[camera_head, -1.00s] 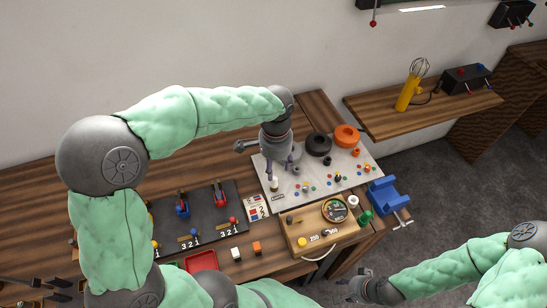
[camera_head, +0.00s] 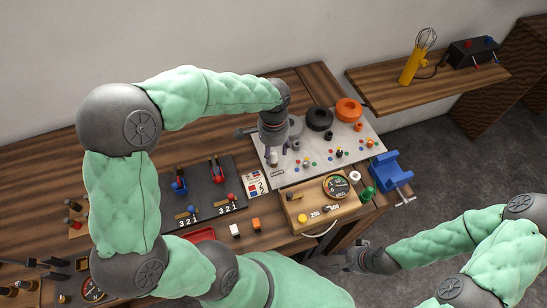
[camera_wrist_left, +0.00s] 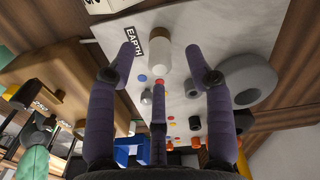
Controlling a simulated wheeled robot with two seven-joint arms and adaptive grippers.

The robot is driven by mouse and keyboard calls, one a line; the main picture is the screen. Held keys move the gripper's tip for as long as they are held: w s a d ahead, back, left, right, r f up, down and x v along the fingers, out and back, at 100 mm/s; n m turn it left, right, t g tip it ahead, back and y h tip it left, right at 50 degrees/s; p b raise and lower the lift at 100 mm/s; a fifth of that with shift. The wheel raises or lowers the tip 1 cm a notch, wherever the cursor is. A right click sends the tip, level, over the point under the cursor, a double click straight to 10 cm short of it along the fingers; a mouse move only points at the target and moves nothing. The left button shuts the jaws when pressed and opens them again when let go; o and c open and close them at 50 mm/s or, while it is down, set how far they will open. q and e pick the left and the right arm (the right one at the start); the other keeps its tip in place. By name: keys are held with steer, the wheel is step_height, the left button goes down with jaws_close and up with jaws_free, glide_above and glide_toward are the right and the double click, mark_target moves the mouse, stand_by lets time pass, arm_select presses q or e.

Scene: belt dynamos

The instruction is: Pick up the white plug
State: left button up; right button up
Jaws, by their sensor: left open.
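The white plug (camera_wrist_left: 157,55) is a pale cylinder with a tan band at one end, next to the EARTH label in the left wrist view. It shows small and partly covered in the head view (camera_head: 273,158). My left gripper (camera_head: 275,154) points down over the left part of the light panel. In the left wrist view its open fingers (camera_wrist_left: 160,60) stand on either side of the plug, with visible gaps. A middle finger shows below the plug in that picture. My right gripper (camera_head: 350,260) is at the lower right, away from the panel; its finger opening is unclear.
The light panel (camera_head: 306,177) also carries a grey ring beside the gripper, a black ring (camera_head: 319,118), an orange ring (camera_head: 349,110) and several small coloured sockets. A wooden box with a gauge (camera_head: 336,186) stands in front. A blue vise (camera_head: 391,171) is at the right edge.

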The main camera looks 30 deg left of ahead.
arm_select(q)
step_height(320, 180, down, 2)
steer(key=shift+f, duration=0.2)
jaws_close()
steer(key=shift+r, duration=0.2)
steer(key=shift+r, duration=0.65)
steer(key=s+d+r+p, duration=0.4)
steer(key=d+r, duration=0.7)
steer(key=d, duration=0.2)
steer(key=shift+s+d+r, duration=0.15)
steer(key=shift+d+r, duration=0.05)
